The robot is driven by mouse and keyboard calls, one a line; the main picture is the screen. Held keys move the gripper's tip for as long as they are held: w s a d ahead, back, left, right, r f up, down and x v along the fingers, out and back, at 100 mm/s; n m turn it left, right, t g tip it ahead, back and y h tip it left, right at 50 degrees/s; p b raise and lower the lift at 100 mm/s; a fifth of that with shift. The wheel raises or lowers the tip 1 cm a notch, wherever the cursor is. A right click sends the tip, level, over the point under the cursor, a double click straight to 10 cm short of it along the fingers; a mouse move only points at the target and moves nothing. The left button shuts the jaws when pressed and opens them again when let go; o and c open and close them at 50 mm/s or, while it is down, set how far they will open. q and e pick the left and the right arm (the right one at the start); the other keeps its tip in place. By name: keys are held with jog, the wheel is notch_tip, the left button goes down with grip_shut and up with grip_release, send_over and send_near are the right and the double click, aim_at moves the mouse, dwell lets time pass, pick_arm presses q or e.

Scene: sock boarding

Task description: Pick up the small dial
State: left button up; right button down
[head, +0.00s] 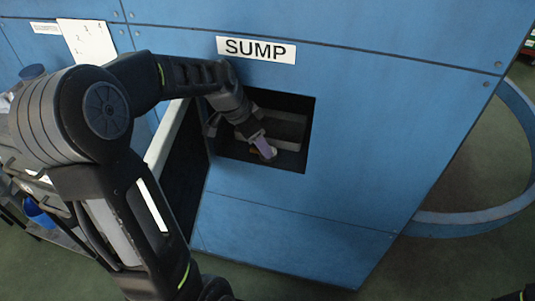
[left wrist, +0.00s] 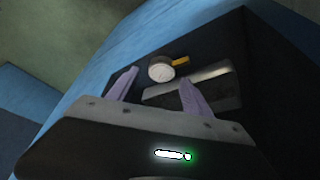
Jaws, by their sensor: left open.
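The small dial (left wrist: 161,70) shows in the left wrist view as a round pale face with dark marks and a brass stem to its right. It lies inside the dark recess under the SUMP label. My left gripper (head: 264,149) reaches into that recess, and its purple fingers are open. In the left wrist view the dial appears between the two fingertips (left wrist: 160,77), a little beyond them; I cannot tell whether either finger touches it. In the head view the fingers mostly hide the dial. My right gripper is not in view.
The recess (head: 308,125) is a square opening in a blue panel (head: 380,130), with walls close around my left gripper. A grey metal ledge or block (left wrist: 208,75) lies inside beside the dial. A dark opening with a pale edge is left of the recess. A blue ring stands at right.

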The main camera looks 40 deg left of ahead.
pick_arm(q)
jog(key=x, duration=0.5)
jog(key=shift+a+f+p, duration=0.1)
jog(key=shift+f+p, duration=0.05)
jog(key=shift+p, duration=0.25)
jog(key=shift+s, duration=0.1)
jog(key=shift+c, duration=0.6)
jog(key=c, duration=1.1)
